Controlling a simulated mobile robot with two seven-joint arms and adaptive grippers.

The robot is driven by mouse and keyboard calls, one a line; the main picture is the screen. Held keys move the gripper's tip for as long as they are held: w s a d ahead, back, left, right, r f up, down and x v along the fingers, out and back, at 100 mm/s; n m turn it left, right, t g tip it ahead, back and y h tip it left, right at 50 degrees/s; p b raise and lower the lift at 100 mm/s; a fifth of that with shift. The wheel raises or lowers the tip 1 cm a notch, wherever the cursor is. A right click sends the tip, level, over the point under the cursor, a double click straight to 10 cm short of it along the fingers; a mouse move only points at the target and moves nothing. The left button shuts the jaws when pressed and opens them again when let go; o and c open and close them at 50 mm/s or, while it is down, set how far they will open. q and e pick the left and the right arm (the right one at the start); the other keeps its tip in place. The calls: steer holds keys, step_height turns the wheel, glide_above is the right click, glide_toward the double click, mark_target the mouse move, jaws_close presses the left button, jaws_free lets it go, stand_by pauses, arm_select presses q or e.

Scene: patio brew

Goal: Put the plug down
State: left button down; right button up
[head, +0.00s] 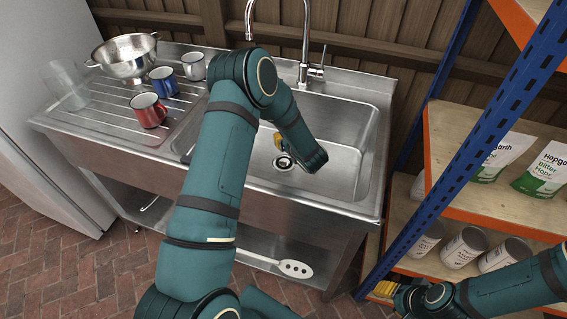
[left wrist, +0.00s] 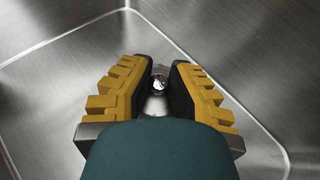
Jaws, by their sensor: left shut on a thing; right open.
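The steel sink basin (head: 335,172) is in the middle of the head view. My left gripper (head: 281,150) reaches down into it, mostly hidden behind my left forearm, with one yellow finger showing. In the left wrist view my left gripper (left wrist: 161,88) is shut on the plug (left wrist: 159,82), a small shiny piece between the dark finger pads. The dark round drain area (head: 284,162) is just below the finger in the head view. I cannot tell whether the plug touches the drain. My right gripper (head: 386,289) is open by the shelf at the lower right.
The faucet (head: 306,50) stands behind the basin. On the drainboard are a colander (head: 128,62), a red mug (head: 148,110), two other mugs and a clear glass (head: 68,85). A shelf rack (head: 455,130) with bags and cans stands at the right.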

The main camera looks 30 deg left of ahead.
mark_target(284, 163)
arm_select(q)
steer(key=shift+w+f, duration=0.1)
steer(key=shift+f, duration=0.35)
step_height(284, 163, down, 10)
steer(key=shift+r+b, duration=0.15)
steer(key=shift+b, duration=0.95)
steer(key=shift+r, duration=0.1)
steer(key=c, duration=1)
jaws_free()
steer(key=shift+p+v, duration=0.7)
steer(key=shift+v, duration=3.05)
steer(key=shift+a, duration=0.1)
